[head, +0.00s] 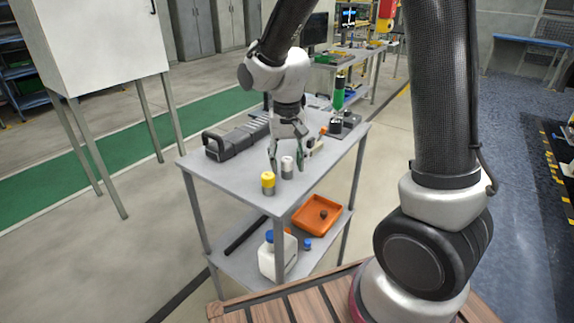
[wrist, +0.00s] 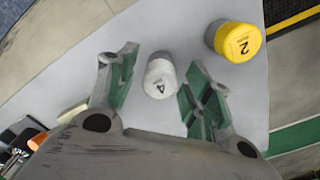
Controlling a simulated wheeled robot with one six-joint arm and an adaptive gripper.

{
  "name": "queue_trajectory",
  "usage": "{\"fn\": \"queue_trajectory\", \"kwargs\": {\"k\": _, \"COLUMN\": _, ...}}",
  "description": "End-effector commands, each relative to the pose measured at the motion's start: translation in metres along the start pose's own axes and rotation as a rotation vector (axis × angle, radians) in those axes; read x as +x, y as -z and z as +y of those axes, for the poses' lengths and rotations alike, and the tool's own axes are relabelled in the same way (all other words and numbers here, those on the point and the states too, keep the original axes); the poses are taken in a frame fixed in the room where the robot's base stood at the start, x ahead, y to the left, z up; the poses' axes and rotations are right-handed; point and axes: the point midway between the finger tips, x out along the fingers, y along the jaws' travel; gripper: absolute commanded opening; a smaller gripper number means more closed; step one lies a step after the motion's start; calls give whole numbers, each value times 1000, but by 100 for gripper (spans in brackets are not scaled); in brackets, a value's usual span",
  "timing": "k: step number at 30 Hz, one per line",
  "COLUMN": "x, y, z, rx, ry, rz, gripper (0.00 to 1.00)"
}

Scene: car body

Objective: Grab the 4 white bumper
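The white bumper marked 4 (wrist: 160,78) stands on the grey table top. In the wrist view it lies between the two open fingers of my gripper (wrist: 156,88), closer to the right finger. In the head view the white bumper (head: 287,167) is just below the fingers of my gripper (head: 286,160). My gripper is open with green finger pads, and I cannot tell how far above the table the tips are. A yellow bumper marked 2 (wrist: 238,41) stands outside the right finger; the head view shows it too (head: 268,183).
The grey cart table (head: 235,178) also bears a dark toolbox-like case (head: 238,138) on its left and dark cylinders (head: 337,125) at the back right. An orange tray (head: 318,212) and a white bottle (head: 278,255) are on the lower shelf. Table space in front of the case is clear.

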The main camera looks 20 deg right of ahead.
Motion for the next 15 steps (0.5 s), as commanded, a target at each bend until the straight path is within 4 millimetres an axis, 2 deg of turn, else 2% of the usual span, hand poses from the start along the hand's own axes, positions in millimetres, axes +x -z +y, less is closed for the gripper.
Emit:
{"fn": "queue_trajectory", "kwargs": {"k": 1, "x": 0, "y": 0, "z": 0, "rx": 0, "ry": 0, "rz": 0, "gripper": 36}}
{"fn": "queue_trajectory", "kwargs": {"k": 5, "x": 0, "y": 0, "z": 0, "rx": 0, "ry": 0, "rz": 0, "gripper": 12}}
{"fn": "queue_trajectory", "kwargs": {"k": 15, "x": -2, "y": 0, "z": 0, "rx": 0, "ry": 0, "rz": 1, "gripper": 11}}
